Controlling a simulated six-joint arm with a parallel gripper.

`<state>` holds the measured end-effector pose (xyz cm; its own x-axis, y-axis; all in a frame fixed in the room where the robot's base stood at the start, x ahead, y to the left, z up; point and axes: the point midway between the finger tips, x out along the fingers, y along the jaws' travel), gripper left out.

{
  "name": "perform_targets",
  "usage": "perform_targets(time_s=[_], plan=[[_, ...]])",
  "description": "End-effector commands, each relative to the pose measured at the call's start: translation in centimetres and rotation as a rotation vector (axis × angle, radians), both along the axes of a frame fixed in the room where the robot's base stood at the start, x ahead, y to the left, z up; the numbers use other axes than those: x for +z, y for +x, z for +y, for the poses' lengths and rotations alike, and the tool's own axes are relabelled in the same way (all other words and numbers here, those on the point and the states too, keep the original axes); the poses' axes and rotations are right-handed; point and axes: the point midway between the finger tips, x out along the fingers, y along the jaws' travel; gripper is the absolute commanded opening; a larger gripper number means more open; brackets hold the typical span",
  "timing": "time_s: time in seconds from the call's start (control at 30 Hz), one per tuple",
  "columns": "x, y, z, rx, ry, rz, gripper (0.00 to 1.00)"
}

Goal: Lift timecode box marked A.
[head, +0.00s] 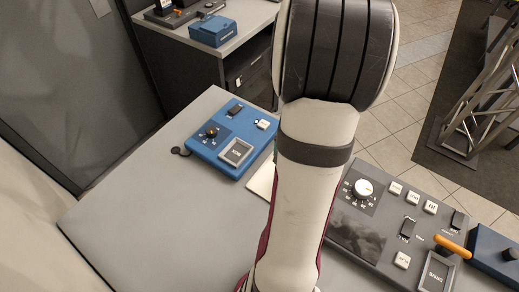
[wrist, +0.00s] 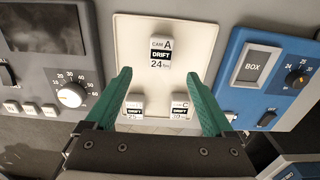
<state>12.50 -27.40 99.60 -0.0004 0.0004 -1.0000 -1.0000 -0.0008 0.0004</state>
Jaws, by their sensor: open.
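The timecode box marked A (wrist: 162,53) is a small white box with a black "DRIFT" band and "24". It sits on a white pad (wrist: 132,35) in the wrist view. Two similar boxes sit on the same pad: one marked C (wrist: 181,107) and one with its letter unclear (wrist: 134,107). My gripper (wrist: 158,75) is open, with green fingers spread apart and nothing held. In the picture its fingertips lie just below box A. In the head view my arm hides the boxes and most of the pad (head: 262,181).
A blue console (head: 235,137) with a knob and "BOX" button stands left of the pad in the head view. A dark grey console (head: 385,222) with knob, keys and orange lever stands right. The grey tabletop (head: 130,200) is clear at left.

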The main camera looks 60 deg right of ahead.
Motion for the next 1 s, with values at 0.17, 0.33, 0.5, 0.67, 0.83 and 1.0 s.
perform_targets(time_s=[0.17,0.33,0.5,0.67,0.83,1.0], plan=[[-3.9,0.0,0.1,0.001,0.004,0.001,0.88],[-6.5,0.0,0.3,0.002,0.004,0.002,0.88],[-9.5,0.1,0.5,0.0,0.003,0.001,0.88],[-10.0,0.1,0.4,0.0,-0.001,0.0,0.88],[-9.9,0.1,0.4,0.0,-0.001,0.0,0.75],[-9.9,0.1,0.4,0.001,-0.001,0.0,0.44]])
